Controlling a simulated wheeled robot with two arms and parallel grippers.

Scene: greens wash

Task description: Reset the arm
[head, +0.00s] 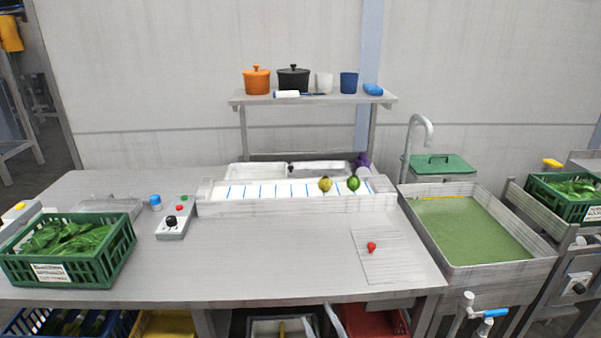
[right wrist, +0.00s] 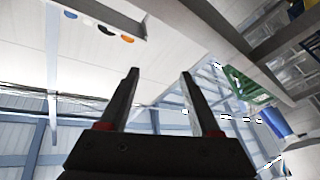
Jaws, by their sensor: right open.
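My right gripper (right wrist: 160,100) shows in the right wrist view with its two fingers apart and nothing between them. That view looks up at the wall, roof beams and shelf underside, so the gripper is away from the table things. Neither gripper nor arm shows in the head view. The steel worktable (head: 300,265) stands in front of me. On it are a white trough with blue marks (head: 215,208), a yellow-green round item (head: 325,184) and a green one (head: 354,183) at the trough, and a small red item (head: 371,246) on a ribbed patch at the right.
A green crate of leaves (head: 65,270) stands at the left, beside a control box (head: 175,222). A sink of green water (head: 475,235) with a tap (head: 418,128) is at the right. A shelf (head: 310,99) holds pots and cups. The table's front middle is clear.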

